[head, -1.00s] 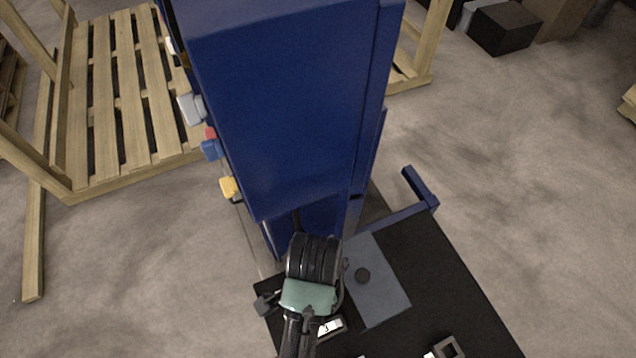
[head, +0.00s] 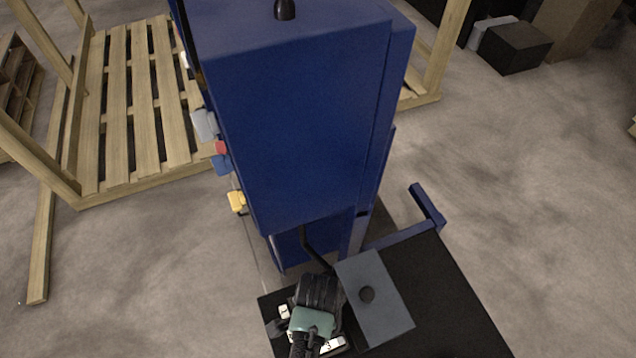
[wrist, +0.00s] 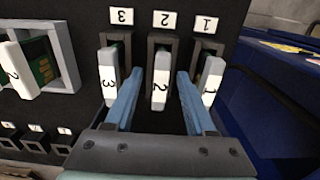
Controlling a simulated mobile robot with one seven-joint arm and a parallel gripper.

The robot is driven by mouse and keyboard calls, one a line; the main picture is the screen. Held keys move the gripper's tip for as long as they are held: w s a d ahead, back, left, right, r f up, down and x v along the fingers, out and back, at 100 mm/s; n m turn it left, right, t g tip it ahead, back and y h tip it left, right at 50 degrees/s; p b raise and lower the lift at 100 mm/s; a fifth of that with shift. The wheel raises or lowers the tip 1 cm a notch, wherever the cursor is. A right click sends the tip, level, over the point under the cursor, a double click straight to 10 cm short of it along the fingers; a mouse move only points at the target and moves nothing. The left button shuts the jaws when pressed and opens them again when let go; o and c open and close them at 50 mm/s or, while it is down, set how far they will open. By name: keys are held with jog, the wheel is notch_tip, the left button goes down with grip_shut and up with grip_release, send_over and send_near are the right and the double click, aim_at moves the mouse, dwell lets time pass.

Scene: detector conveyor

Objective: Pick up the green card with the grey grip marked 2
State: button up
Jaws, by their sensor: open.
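In the wrist view, a white-faced grip marked 2 (wrist: 160,82) stands in the middle slot of a black panel. My gripper (wrist: 159,76) is open, with one blue finger on each side of this grip. I see no clear contact, and the card behind this grip is hidden. Another grip marked 2 (wrist: 14,70) is at the left edge, with a green card (wrist: 43,68) behind it in a light grey frame. In the head view, my wrist covers this area and hides the fingertips.
Grips marked 3 (wrist: 109,76) and 1 (wrist: 212,80) flank the middle one closely, just outside my fingers. Small empty-looking dark sockets (wrist: 35,143) line the lower left. A tall blue cabinet (head: 300,120) and a grey plate (head: 385,320) with a dark knob stand close to my arm.

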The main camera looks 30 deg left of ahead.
jog(key=shift+c, duration=0.2)
grip_shut()
jog(key=shift+r, duration=0.1)
